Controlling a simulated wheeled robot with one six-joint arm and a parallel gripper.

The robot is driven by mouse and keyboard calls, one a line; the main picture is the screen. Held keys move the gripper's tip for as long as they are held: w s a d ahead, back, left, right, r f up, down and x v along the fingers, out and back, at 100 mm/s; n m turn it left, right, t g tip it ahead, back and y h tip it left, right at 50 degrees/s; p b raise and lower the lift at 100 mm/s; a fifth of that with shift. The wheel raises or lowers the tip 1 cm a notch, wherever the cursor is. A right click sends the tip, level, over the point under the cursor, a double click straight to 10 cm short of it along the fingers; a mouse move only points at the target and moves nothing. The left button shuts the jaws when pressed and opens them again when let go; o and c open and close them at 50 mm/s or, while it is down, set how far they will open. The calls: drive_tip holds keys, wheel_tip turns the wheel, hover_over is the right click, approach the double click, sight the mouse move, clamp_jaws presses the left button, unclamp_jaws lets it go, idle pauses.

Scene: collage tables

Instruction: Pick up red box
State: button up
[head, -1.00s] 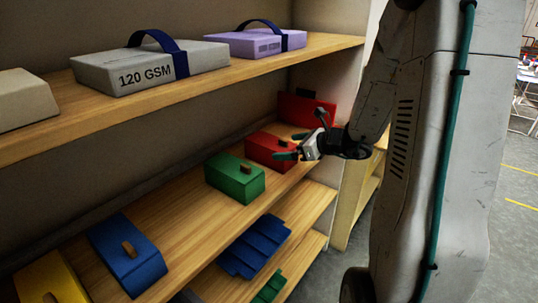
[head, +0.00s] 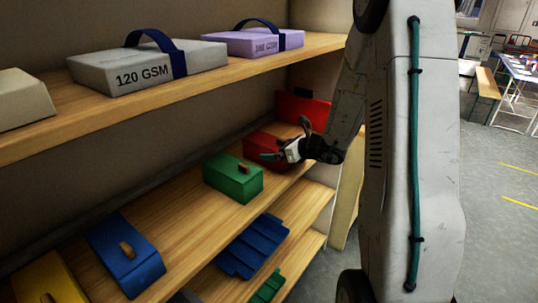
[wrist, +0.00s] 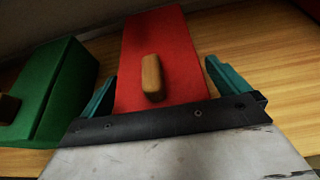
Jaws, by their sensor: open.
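The red box (head: 262,144) sits on the middle wooden shelf, to the right of the green box. In the wrist view the red box (wrist: 175,45) has a wooden handle (wrist: 152,78) on its top. My gripper (head: 272,157) is at the front of the red box and hides part of it in the head view. In the wrist view my gripper (wrist: 160,80) is open, with one teal finger on each side of the red box. Whether the fingers touch its sides cannot be told.
A green box (head: 233,177) stands close on the left. A red panel or box (head: 305,107) is behind on the right. Blue (head: 127,254) and yellow (head: 52,284) boxes lie further left. The upper shelf (head: 110,110) holds grey and purple packs.

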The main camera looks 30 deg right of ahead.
drive_tip(key=shift+w, duration=0.1)
drive_tip(key=c, duration=1)
drive_tip(key=shift+c, duration=0.2)
